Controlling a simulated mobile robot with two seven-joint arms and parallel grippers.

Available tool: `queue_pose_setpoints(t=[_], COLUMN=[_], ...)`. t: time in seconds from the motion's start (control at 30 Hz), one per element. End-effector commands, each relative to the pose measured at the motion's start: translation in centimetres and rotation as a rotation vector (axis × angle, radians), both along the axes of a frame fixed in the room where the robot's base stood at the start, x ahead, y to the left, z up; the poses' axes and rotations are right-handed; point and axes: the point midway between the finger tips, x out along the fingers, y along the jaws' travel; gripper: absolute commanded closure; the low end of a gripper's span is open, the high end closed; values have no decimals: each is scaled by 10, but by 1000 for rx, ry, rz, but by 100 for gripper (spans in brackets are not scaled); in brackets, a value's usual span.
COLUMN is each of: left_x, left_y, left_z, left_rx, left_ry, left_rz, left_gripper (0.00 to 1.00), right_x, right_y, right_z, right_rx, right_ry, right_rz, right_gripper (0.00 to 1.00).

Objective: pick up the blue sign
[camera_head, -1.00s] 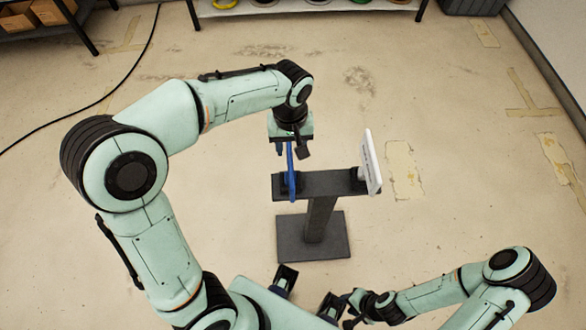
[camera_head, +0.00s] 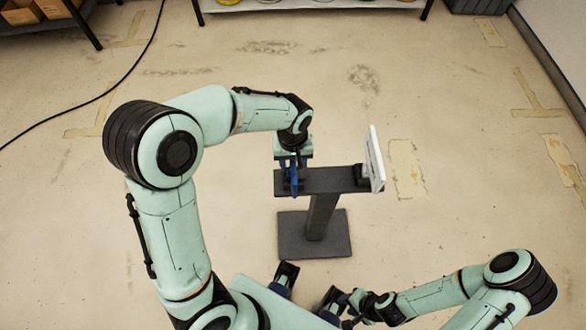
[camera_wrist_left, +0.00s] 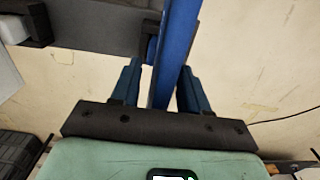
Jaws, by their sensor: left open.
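The blue sign (camera_head: 294,181) stands upright, edge-on, at the left end of a dark stand (camera_head: 325,180). My left gripper (camera_head: 291,163) is over it from above. In the left wrist view, the sign (camera_wrist_left: 175,45) passes between the two open blue fingers of my left gripper (camera_wrist_left: 157,82), with a gap visible on its left side; contact on the right is unclear. The lower part of the sign is partly hidden in the head view. My right gripper (camera_head: 350,308) is low near my base, away from the stand; its jaws are too small to judge.
A white sign (camera_head: 376,160) stands at the right end of the same stand, whose base plate (camera_head: 300,246) rests on the floor. A shelf (camera_head: 310,8) is at the back and a black cable (camera_head: 95,95) lies at left. Floor around the stand is clear.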

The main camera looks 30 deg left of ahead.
Motion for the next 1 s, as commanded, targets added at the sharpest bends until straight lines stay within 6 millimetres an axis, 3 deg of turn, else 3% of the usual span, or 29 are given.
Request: queue_pose_setpoints(t=[0.8, 0.87, 0.93, 1.0], left_x=[0, 0, 0, 0], left_y=[0, 0, 0, 0], left_z=[-4, -4, -4, -4], left_rx=[0, 0, 0, 0], left_ry=[0, 0, 0, 0], left_rz=[0, 0, 0, 0], left_gripper=[55, 72, 94, 100], right_x=[-1, -1, -1, -1], right_y=[0, 0, 0, 0], right_z=[-3, -3, -3, -3], right_rx=[0, 0, 0, 0], right_ry=[1, 1, 1, 1], right_rz=[0, 0, 0, 0], right_gripper=[62, 62, 62, 62])
